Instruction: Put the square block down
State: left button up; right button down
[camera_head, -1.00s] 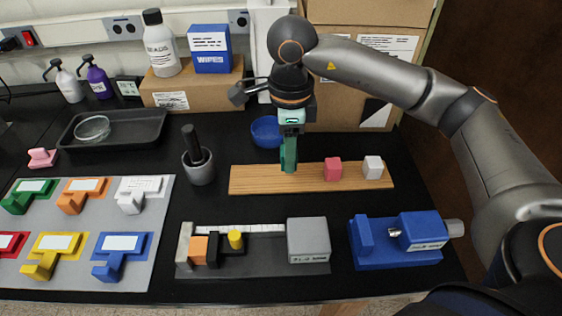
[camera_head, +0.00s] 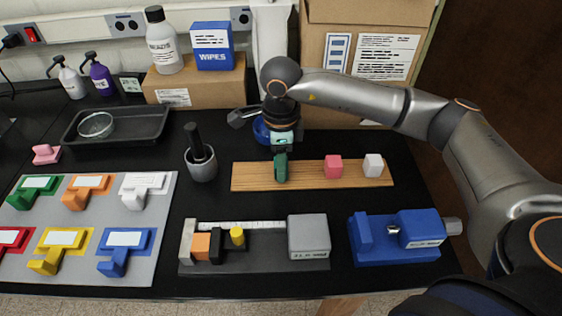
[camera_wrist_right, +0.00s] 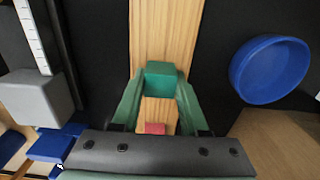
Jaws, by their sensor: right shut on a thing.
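My right gripper (camera_head: 281,181) points down over the left part of the wooden board (camera_head: 312,181). In the right wrist view its two green fingers (camera_wrist_right: 160,88) are shut on a green square block (camera_wrist_right: 160,76). The block is over the bare wood; I cannot tell whether it touches the board (camera_wrist_right: 160,30). In the head view the fingers mostly hide the block. A pink block (camera_head: 333,166) and a white block (camera_head: 373,165) stand to the right on the board. My left gripper is not in view.
A blue bowl (camera_head: 260,131) stands behind the gripper, partly hidden. A mortar with pestle (camera_head: 201,165) stands left of the board. In front are a grey fixture (camera_head: 308,238) and a blue vise (camera_head: 395,250). The board's left end is bare.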

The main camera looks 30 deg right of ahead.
jog(key=shift+c, duration=2.2)
grip_release()
notch_tip(320, 180, up, 12)
jog(key=shift+r+b, duration=0.15)
jog(key=shift+b, duration=0.2)
